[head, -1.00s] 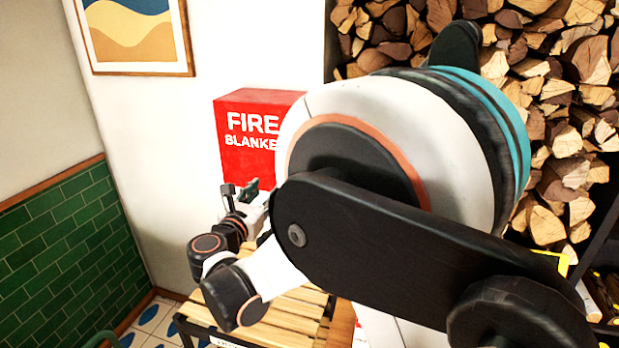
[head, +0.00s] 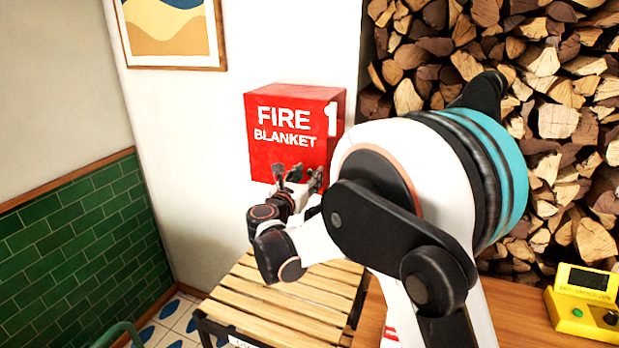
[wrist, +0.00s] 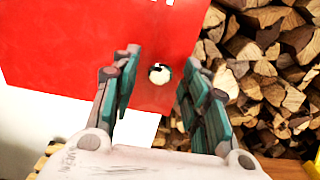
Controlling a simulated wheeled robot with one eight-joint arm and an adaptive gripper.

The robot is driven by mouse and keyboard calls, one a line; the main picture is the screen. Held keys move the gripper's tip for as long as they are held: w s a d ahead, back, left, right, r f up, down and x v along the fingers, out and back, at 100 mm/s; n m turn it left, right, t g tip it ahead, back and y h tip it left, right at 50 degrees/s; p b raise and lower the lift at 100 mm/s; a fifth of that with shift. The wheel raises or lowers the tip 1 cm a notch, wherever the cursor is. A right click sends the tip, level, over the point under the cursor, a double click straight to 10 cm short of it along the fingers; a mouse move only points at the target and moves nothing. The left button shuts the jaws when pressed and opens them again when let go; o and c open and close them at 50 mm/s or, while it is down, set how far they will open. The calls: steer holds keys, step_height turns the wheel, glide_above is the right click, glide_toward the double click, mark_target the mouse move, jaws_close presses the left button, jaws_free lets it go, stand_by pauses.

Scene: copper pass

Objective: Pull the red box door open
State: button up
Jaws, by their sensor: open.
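The red box (head: 284,133) hangs on the white wall, with "FIRE BLANKET" on its front and a "1" on its right side. Its door looks shut. In the wrist view the red front (wrist: 100,45) fills the upper left. A small round pale knob (wrist: 159,74) shows near its lower right, between my fingers in the picture. My gripper (head: 297,172) is at the box's lower right front corner in the head view. In the wrist view my gripper (wrist: 162,80) is open, with one finger to each side of the knob. I cannot tell if either finger touches it.
A slatted wooden bench (head: 280,300) stands below the box. Stacked firewood (head: 550,120) fills the right. A yellow device (head: 585,305) sits on a wooden surface at lower right. Green tiles (head: 75,240) line the left wall. A framed picture (head: 175,30) hangs above left.

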steer(key=shift+w+d, duration=0.25)
steer(key=shift+w, duration=0.4)
jaws_close()
